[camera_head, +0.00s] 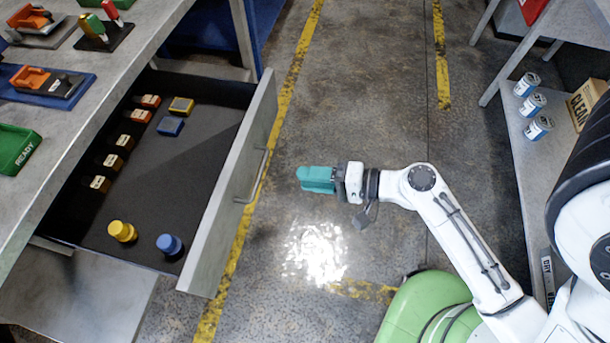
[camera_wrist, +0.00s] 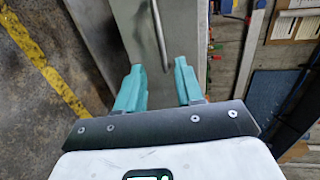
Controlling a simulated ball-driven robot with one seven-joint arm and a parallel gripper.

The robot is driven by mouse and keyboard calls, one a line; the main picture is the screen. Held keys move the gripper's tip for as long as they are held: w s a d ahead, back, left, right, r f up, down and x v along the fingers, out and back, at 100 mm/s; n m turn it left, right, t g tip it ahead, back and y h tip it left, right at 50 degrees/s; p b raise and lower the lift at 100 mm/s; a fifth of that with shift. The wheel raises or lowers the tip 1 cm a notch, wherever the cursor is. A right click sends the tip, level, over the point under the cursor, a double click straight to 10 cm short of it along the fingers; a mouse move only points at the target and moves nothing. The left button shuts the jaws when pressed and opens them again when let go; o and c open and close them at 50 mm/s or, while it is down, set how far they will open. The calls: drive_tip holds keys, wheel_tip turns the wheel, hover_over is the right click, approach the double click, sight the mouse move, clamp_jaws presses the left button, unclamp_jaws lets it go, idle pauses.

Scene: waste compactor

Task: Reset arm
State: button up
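My arm reaches left across the floor in the head view, with my gripper (camera_head: 316,179) in front of the open drawer and apart from it. In the wrist view my gripper (camera_wrist: 157,88) has its two teal fingers spread with a clear gap and nothing between them. The drawer's front panel (camera_head: 236,180) faces my gripper. Its metal handle (camera_head: 259,176) also shows beyond the fingers in the wrist view (camera_wrist: 159,35), apart from them.
The drawer holds a yellow knob (camera_head: 122,231), a blue knob (camera_head: 170,244) and several small blocks. The workbench (camera_head: 60,110) stands at left. Cans (camera_head: 533,104) and a CLEAN box (camera_head: 588,102) stand on the right shelf. Floor (camera_head: 350,80) between the benches is clear.

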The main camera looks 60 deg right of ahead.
idle(0.5)
drive_tip(key=s+a+f+n+g+p, duration=0.3)
drive_tip(key=a+f+n+g, duration=0.25)
drive_tip(key=n+g, duration=0.4)
drive_tip(key=s+d+r+n+g+h, duration=0.1)
drive_tip(key=s+d+r+n+g+h+p, duration=0.1)
drive_tip(key=n+g+h, duration=0.1)
drive_tip(key=s+d+r+n+g+h, duration=0.1)
drive_tip(key=s+h, duration=0.1)
drive_tip(key=shift+n, duration=0.25)
